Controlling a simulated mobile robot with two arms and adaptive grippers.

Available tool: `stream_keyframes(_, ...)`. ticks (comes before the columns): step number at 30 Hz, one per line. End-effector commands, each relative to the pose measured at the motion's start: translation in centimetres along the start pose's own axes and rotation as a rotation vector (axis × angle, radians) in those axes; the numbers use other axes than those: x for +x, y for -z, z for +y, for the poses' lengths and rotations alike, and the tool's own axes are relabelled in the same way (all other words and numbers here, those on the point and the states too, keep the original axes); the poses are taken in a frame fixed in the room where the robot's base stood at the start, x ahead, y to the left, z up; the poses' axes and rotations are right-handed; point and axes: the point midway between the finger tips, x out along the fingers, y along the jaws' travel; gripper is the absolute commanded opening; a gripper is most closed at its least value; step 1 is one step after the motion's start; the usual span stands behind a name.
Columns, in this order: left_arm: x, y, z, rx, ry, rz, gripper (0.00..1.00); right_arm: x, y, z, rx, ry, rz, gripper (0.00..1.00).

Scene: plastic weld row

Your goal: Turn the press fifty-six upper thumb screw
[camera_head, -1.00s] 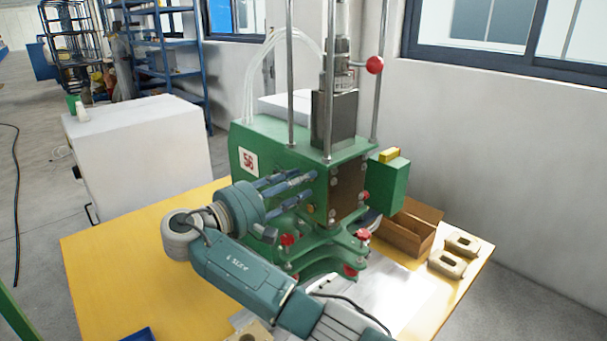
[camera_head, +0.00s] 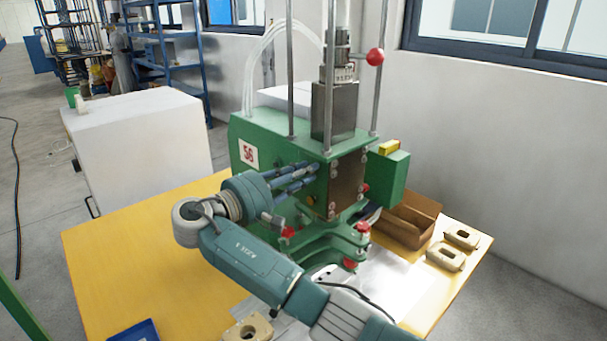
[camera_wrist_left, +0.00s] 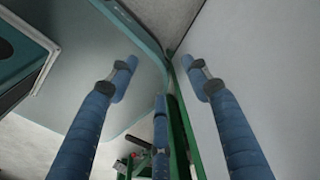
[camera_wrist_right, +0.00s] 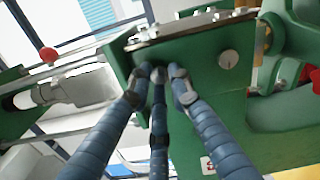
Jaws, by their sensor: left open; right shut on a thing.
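The green press fifty-six (camera_head: 260,135), with a red "56" on a white label (camera_head: 249,153), stands upright on a yellow table. My right gripper (camera_head: 312,172) reaches its fingers to the press's side, above a small gold knob (camera_head: 311,201). In the right wrist view its fingertips (camera_wrist_right: 159,78) are drawn together against the green body. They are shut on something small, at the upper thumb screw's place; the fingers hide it. A round pale disc (camera_wrist_right: 228,60) sits beside them. My left gripper (camera_wrist_left: 160,75) is open and empty in its wrist view, outside the head view.
Red knobs (camera_head: 288,232) sit around the press's base. A brown open box (camera_head: 408,222) and pale blocks (camera_head: 446,257) lie to its right. A white cabinet (camera_head: 145,150) stands behind at left. The table's left part (camera_head: 130,260) is mostly clear.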

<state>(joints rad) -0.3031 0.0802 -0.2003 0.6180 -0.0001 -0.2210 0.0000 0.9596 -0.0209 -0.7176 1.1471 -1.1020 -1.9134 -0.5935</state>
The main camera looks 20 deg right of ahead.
Motion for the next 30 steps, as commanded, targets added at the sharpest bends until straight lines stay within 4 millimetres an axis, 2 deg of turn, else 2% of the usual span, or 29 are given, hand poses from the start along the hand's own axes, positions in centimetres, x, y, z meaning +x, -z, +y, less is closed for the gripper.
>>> stream_keyframes(18, 6.9, -0.1, 0.1, -0.001, 0.001, 0.008, 0.49, -0.1, 0.1, -0.7, 0.403, 0.004, -0.001, 0.00)
stream_keyframes(30, 9.2, -0.2, 0.1, -0.001, 0.001, 0.008, 0.49, -0.1, 0.1, -0.4, 0.573, 0.005, -0.002, 0.00)
